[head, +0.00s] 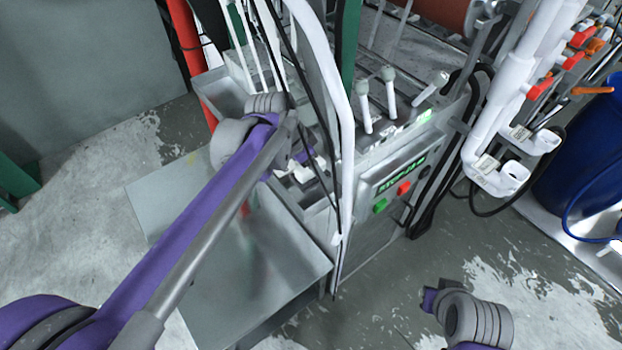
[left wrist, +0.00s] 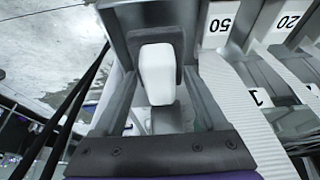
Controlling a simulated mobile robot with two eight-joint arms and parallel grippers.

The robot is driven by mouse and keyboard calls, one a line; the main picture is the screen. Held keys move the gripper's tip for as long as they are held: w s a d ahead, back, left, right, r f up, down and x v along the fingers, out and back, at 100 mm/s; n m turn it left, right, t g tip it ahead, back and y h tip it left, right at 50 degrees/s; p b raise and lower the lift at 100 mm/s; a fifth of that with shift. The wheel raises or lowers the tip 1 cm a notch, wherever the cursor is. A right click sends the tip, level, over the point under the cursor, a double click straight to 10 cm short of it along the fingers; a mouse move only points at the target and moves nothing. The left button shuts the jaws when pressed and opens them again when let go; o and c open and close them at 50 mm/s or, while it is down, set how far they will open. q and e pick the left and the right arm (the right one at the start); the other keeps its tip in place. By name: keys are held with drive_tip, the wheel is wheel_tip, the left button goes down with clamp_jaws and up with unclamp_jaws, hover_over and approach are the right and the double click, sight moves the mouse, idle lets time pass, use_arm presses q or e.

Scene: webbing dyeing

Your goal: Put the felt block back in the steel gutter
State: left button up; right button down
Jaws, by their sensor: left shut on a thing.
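My left gripper (left wrist: 157,62) is shut on a white, rounded block, which I take to be the felt block (left wrist: 157,80). A dark grey piece borders the block's upper end. Grey steel surfaces, possibly part of the steel gutter, lie around it, but I cannot tell whether the block touches them. In the head view my left gripper (head: 300,165) is at the machine's near left end, partly hidden by my own arm. A small white piece shows beside it.
White webbing strips (left wrist: 240,110) run beside the gripper, near number labels (left wrist: 221,24). A control panel (head: 395,180) with green and red buttons faces the front. White posts and black cables rise close to my left arm. A grey steel table (head: 260,290) stands below.

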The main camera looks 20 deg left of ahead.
use_arm(q)
drive_tip(key=shift+s+f, duration=0.15)
drive_tip(key=shift+f, duration=0.65)
wheel_tip(320, 180, down, 4)
drive_tip(key=shift+f, duration=0.1)
drive_tip(key=shift+f, duration=0.1)
drive_tip(key=o, duration=1.2)
drive_tip(key=shift+o, duration=0.2)
